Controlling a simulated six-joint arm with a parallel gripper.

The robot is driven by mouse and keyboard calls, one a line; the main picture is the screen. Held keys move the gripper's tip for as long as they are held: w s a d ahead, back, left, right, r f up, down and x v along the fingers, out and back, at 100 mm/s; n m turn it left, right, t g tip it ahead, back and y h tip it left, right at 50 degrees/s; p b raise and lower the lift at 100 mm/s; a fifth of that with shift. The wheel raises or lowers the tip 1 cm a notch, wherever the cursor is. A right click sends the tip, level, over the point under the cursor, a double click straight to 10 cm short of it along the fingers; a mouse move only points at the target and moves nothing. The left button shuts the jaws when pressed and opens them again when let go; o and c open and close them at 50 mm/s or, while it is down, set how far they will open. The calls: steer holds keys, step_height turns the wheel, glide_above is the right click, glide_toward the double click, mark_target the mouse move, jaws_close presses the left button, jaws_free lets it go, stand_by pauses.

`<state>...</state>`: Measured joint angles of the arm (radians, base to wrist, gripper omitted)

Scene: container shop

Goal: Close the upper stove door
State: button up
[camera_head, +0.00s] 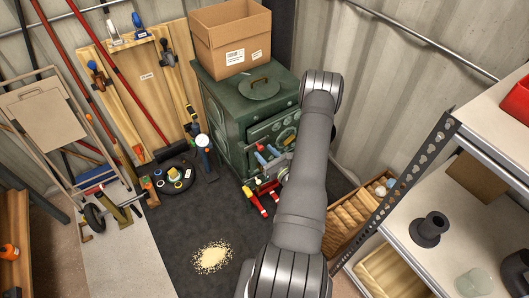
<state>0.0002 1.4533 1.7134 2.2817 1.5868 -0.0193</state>
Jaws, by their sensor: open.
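The green stove (225,115) stands at the back centre, with a round lid on its top. Its upper door (272,128) is on the front face, partly hidden by my arm; I cannot tell clearly how far it stands open. My gripper (267,158) is low in front of the stove, just below the upper door, and is largely hidden behind my forearm. Its jaws are open and I see nothing held between them. Whether it touches the door cannot be told.
A cardboard box (232,40) sits on the stove top. Red-handled tools (258,200) lie on the floor before the stove. A wooden crate (345,228) and a metal shelf (440,255) stand at the right. Pale granules (212,257) lie on the dark mat.

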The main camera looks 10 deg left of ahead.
steer(key=shift+w+a, duration=0.35)
steer(key=shift+a, duration=0.05)
jaws_close()
steer(key=shift+r+m, duration=0.15)
steer(key=shift+m, duration=0.15)
steer(key=shift+w+d+r+m, duration=0.2)
steer(key=shift+r+m, duration=0.4)
steer(key=shift+m, duration=0.85)
steer(key=shift+w+d+r+m, duration=0.2)
steer(key=shift+r+m, duration=0.35)
steer(key=shift+m, duration=0.95)
steer(key=shift+w+d+r+m, duration=0.2)
steer(key=shift+r+m, duration=0.4)
steer(key=shift+m, duration=0.85)
steer(key=shift+w+r, duration=0.1)
